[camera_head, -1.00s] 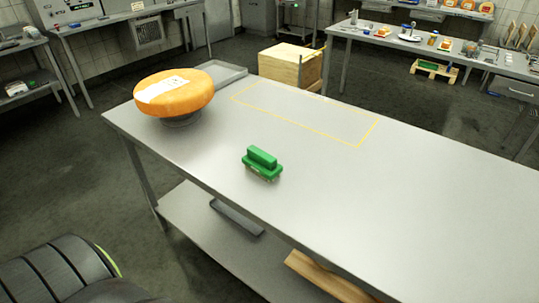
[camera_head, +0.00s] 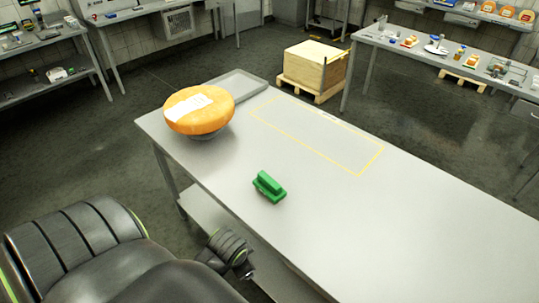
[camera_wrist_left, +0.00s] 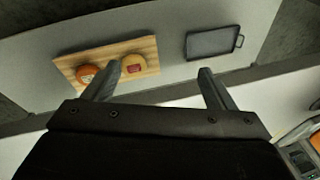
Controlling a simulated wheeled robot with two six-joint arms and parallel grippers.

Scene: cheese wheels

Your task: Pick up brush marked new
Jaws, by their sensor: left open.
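A green brush (camera_head: 268,187) lies on the steel table (camera_head: 330,215), near its front edge. No marking on it is legible. My left arm comes in at the lower left of the head view, short of the table and apart from the brush. In the left wrist view my left gripper (camera_wrist_left: 158,72) has its two fingers spread with nothing between them. The brush does not show in that view. My right gripper is in neither view.
An orange cheese wheel (camera_head: 199,110) with a white label sits on a round stand at the table's far left. A grey tray (camera_head: 236,86) lies behind it. A yellow outlined area is empty. The left wrist view shows a wooden board (camera_wrist_left: 74,63) and a dark tray (camera_wrist_left: 212,42).

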